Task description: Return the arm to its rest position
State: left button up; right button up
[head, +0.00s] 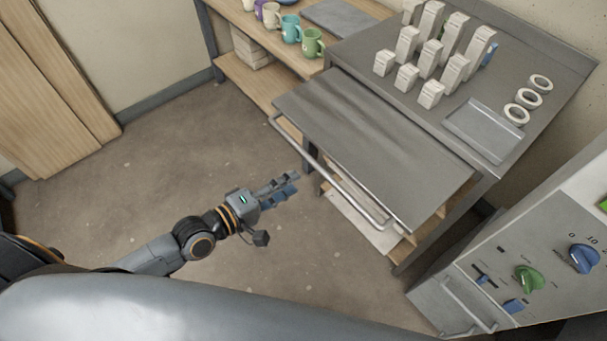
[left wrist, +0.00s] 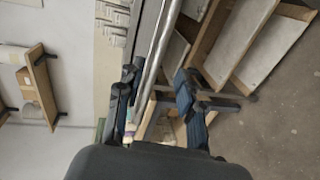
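My left arm reaches in from the left in the head view, over the bare floor. Its gripper (head: 282,187) is near the front of the metal table, just left of its long handle bar (head: 330,178). In the left wrist view, the two fingers of the gripper (left wrist: 156,92) stand apart with nothing held between them. The bar (left wrist: 158,50) shows beyond the fingers, and I cannot tell that they touch it. My right gripper is not in view.
A wooden shelf with mugs (head: 291,28) stands behind. A control panel (head: 545,265) with knobs is at lower right. Open floor (head: 150,170) lies left of my gripper.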

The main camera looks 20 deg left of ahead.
pick_arm(q)
jog(key=shift+v, duration=0.8)
jog(key=s+a+f+m+g+y, duration=0.15)
jog(key=a+f, duration=0.25)
jog(key=f, duration=0.4)
jog(key=a+f+m+g+y, duration=0.1)
jog(key=a+f+m+y, duration=0.15)
jog(key=f, duration=0.65)
jog(key=s+a+f+m+g+y, duration=0.15)
jog(key=a+f, duration=0.25)
jog(key=f, duration=0.4)
jog(key=s+a+f+m+g+y, duration=0.2)
jog(key=s+f+m+g+y, duration=0.15)
jog(key=s+f, duration=1.4)
jog(key=s+d+f+m+g, duration=0.2)
jog(key=s, duration=0.4)
jog(key=s+d+f+m+g, duration=0.1)
jog(key=s+f+m+g, duration=0.1)
jog(key=s, duration=0.4)
jog(key=shift+d+f, duration=0.35)
jog(key=shift+d, duration=0.05)
jog(key=shift+w, duration=0.15)
